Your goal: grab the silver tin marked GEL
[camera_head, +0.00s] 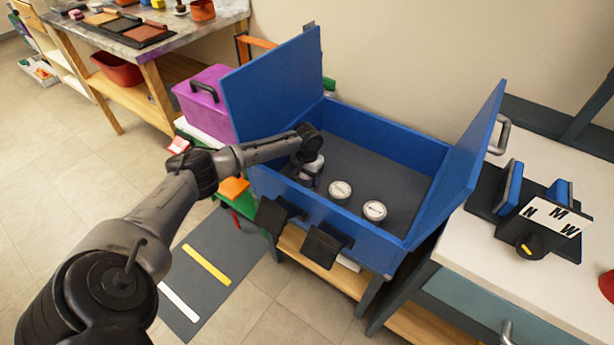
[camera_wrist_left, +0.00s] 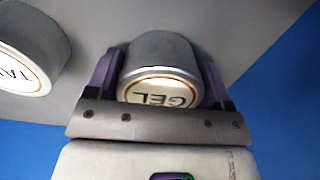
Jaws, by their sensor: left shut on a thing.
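The silver tin marked GEL (camera_wrist_left: 160,62) sits between the two fingers of my left gripper (camera_wrist_left: 158,75) in the left wrist view. The fingers are shut on its sides. In the head view my left gripper (camera_head: 308,178) is inside the blue box (camera_head: 335,208), at its left end, and mostly hides the tin. A second silver tin (camera_wrist_left: 25,55), its label partly cut off and starting "TA", stands beside it. Two silver tins with pale lids, one (camera_head: 340,190) nearer and one (camera_head: 374,211) further right, stand on the box's grey floor. My right gripper is not in view.
The blue box has raised flaps at its left (camera_head: 275,85) and right (camera_head: 460,165). A purple case (camera_head: 207,105) stands behind its left side. A white table (camera_head: 520,265) with a lettered device (camera_head: 550,217) is at right. The box's back floor is clear.

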